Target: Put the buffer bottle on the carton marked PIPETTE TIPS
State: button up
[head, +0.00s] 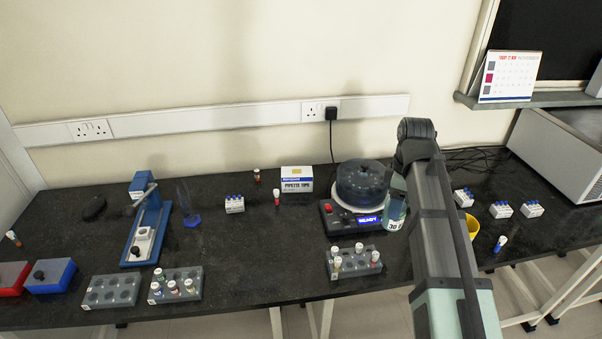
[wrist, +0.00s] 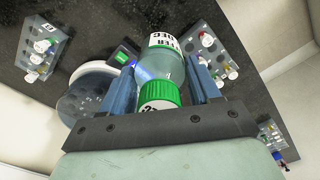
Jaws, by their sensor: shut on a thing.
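The buffer bottle (head: 395,213) is clear with a white label, at the right of the round-topped machine in the head view. My gripper (head: 398,183) is shut on it; its fingers are mostly hidden by my arm there. In the wrist view the bottle (wrist: 165,68), with a green cap, sits between the two blue-grey fingers of my gripper (wrist: 162,78). Whether it touches the bench cannot be told. The white carton marked PIPETTE TIPS (head: 297,186) stands at the back of the bench, left of the machine, with nothing tall on it.
The machine with a dark round lid (head: 361,183) stands between the bottle and the carton. A grey tube rack (head: 354,263) is in front of the machine.

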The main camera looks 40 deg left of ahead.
jog(key=a+r+n, duration=0.1)
jog(key=a+r, duration=0.1)
jog(key=a, duration=1.1)
jog(key=a+r+n, duration=0.2)
jog(key=a, duration=1)
jog(key=w+a+r+m, duration=0.3)
jog(key=w+a, duration=0.4)
jog(key=a, duration=0.6)
jog(key=shift+w+d+f+m, duration=0.1)
jog(key=shift+f+m, duration=0.4)
jog(key=shift+f, duration=1.95)
jog(key=shift+w+d+f+m, duration=0.1)
jog(key=shift+f+m, duration=0.4)
jog(key=shift+f, duration=1.9)
jog(key=shift+s, duration=0.1)
jog(key=o, duration=1.2)
jog(key=shift+f, duration=0.15)
notch_tip(320, 180, up, 12)
jog(key=shift+r, duration=0.2)
